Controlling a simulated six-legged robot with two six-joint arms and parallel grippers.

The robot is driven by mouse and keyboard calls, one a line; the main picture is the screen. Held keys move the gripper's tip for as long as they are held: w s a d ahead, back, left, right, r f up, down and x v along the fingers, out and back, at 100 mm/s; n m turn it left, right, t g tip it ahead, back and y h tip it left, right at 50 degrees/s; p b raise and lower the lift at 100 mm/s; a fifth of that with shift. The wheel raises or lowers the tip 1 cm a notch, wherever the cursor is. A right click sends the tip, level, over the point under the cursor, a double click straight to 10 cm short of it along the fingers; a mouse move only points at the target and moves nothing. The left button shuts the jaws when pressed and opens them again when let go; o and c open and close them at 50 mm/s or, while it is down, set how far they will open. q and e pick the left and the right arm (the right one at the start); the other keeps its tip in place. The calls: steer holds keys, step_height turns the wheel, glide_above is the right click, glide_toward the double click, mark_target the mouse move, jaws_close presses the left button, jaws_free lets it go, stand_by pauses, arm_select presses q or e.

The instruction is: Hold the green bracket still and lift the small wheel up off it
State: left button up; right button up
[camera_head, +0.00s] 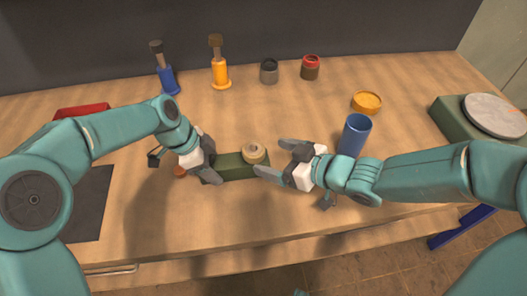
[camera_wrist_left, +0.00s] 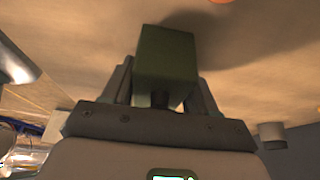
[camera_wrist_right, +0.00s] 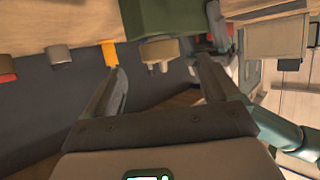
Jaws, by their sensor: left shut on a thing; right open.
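The green bracket (camera_head: 230,168) is a long dark green block near the front middle of the table. My left gripper (camera_head: 210,163) is shut on its left end; the left wrist view shows the green block (camera_wrist_left: 167,62) between the fingers. The small wheel (camera_head: 254,153), tan with a grey centre, sits on the bracket's right end. My right gripper (camera_head: 272,158) is open and empty, just right of the wheel. In the right wrist view the wheel (camera_wrist_right: 158,49) and bracket (camera_wrist_right: 155,14) lie ahead of the spread fingers, with the wheel roughly between them.
A blue cup (camera_head: 355,134) stands close behind my right gripper. A yellow dish (camera_head: 367,102), a red-topped jar (camera_head: 310,68), a grey jar (camera_head: 269,71) and two tools, yellow (camera_head: 220,72) and blue (camera_head: 168,80), stand farther back. A green block with a grey disc (camera_head: 493,114) is at right.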

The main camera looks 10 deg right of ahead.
mark_target(262, 153)
steer(key=x, duration=0.5)
steer(key=shift+w+a+f, duration=0.15)
steer(key=shift+w+a, duration=0.1)
steer(key=shift+w, duration=0.05)
steer(key=c, duration=1.4)
steer(key=shift+r, duration=3.35)
arm_select(q)
steer(key=o, duration=1.1)
